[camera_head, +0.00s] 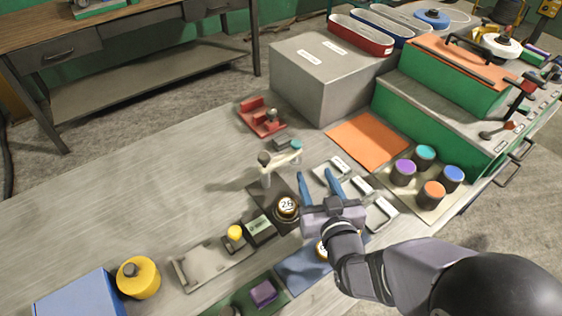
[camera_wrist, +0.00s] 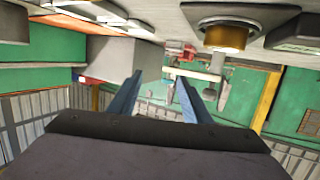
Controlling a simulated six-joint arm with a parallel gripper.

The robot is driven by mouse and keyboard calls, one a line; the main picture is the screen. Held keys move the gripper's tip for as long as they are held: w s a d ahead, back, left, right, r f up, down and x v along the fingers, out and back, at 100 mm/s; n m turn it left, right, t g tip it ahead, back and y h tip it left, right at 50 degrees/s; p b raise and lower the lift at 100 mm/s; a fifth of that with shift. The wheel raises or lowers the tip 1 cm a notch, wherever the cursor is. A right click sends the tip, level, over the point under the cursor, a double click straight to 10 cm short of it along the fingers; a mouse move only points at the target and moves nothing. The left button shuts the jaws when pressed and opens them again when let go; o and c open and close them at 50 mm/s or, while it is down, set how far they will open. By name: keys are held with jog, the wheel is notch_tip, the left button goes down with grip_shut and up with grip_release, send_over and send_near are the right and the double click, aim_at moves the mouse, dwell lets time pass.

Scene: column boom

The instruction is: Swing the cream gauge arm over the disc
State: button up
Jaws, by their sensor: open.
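The cream gauge arm (camera_head: 283,160) reaches out to the right from its upright post (camera_head: 265,175), which has a dark knob on top. The black and gold disc (camera_head: 286,207), marked 26, sits on a dark base in front of it. The arm points away behind the disc and is not above it. My gripper (camera_head: 317,172) is open and empty, with its blue fingers to the right of the disc and the arm's tip. In the wrist view the cream arm (camera_wrist: 192,73) shows beyond the fingertips, and the disc (camera_wrist: 225,38) is at the upper right. I cannot tell whether a finger touches the arm.
A small display box (camera_head: 259,229) stands left of the disc. A red fixture (camera_head: 262,117) and a grey block (camera_head: 325,80) are behind. White-topped blocks (camera_head: 380,212) lie right of my gripper, with several coloured cylinders (camera_head: 404,172) beyond. The bench at left is mostly clear.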

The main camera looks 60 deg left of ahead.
aim_at(266, 163)
jog(key=s+a+y, duration=0.1)
jog(key=s, duration=0.2)
jog(key=s+a+r+n+g+y, duration=0.1)
jog(key=s+a, duration=0.1)
jog(key=s, duration=0.1)
jog(key=s+a+r+n+g+y, duration=0.1)
jog(key=s, duration=0.2)
jog(key=shift+a+b, duration=0.2)
jog(key=shift+b, duration=0.1)
jog(key=shift+p+x, duration=1.05)
jog(key=shift+x, duration=2.6)
jog(key=shift+w+r, duration=0.1)
grip_shut()
